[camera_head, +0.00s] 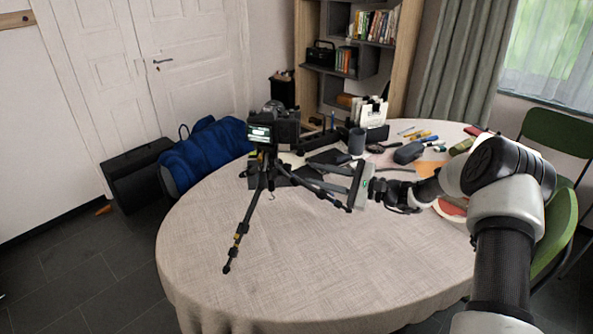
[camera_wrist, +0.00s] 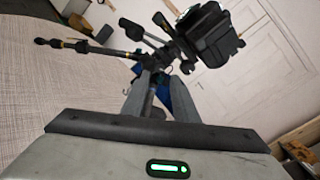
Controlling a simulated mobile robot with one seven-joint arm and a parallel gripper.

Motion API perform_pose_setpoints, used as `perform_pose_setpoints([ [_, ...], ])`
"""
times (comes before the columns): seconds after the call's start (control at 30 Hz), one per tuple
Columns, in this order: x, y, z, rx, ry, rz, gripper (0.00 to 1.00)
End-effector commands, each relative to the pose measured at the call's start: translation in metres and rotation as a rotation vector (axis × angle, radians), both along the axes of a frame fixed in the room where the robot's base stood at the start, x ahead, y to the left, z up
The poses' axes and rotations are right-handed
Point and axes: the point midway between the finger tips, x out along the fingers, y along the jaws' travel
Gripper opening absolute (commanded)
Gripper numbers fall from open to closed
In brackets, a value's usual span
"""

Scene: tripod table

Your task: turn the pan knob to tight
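A black camera (camera_head: 275,125) sits on a small black tripod (camera_head: 262,178) that stands with spread legs on the table. In the wrist view the camera (camera_wrist: 212,38) is at upper right and the tripod head (camera_wrist: 172,50) at top centre. A handle-like part (camera_wrist: 137,29) sticks out to the left there. I cannot pick out the pan knob for sure. My gripper (camera_head: 328,178) is right of the tripod, pointing at it. In the wrist view my gripper (camera_wrist: 163,80) has its fingers apart, with a tripod leg (camera_wrist: 149,98) showing near the left finger.
The round table (camera_head: 200,270) has a pale cloth, clear at the front. A dark mug (camera_head: 357,141), a dark pouch (camera_head: 408,153), pens and papers lie behind and right of my gripper. A blue bag (camera_head: 205,152) is beyond the table, green chairs (camera_head: 558,225) at right.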

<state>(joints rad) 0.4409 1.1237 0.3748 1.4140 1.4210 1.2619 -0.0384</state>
Motion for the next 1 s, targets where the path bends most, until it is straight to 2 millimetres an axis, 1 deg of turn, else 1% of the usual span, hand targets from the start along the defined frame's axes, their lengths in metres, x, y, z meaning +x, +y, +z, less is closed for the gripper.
perform_pose_setpoints([
  [0.03, 0.003, 0.012, -0.001, 0.001, 0.001, 0.003, 0.26],
  [0.1, 0.008, 0.025, -0.001, 0.000, 0.001, 0.004, 0.26],
  [0.2, 0.014, 0.041, -0.001, 0.000, 0.001, 0.001, 0.26],
  [0.33, 0.020, 0.056, 0.000, 0.000, 0.001, 0.001, 0.26],
  [0.5, 0.023, 0.065, 0.000, 0.000, 0.002, -0.001, 0.26],
  [0.77, 0.023, 0.066, 0.000, 0.001, 0.002, -0.001, 0.26],
  [0.93, 0.023, 0.066, 0.000, 0.000, 0.002, -0.001, 0.00],
  [1.0, 0.023, 0.066, 0.000, 0.000, 0.002, -0.001, 0.00],
])
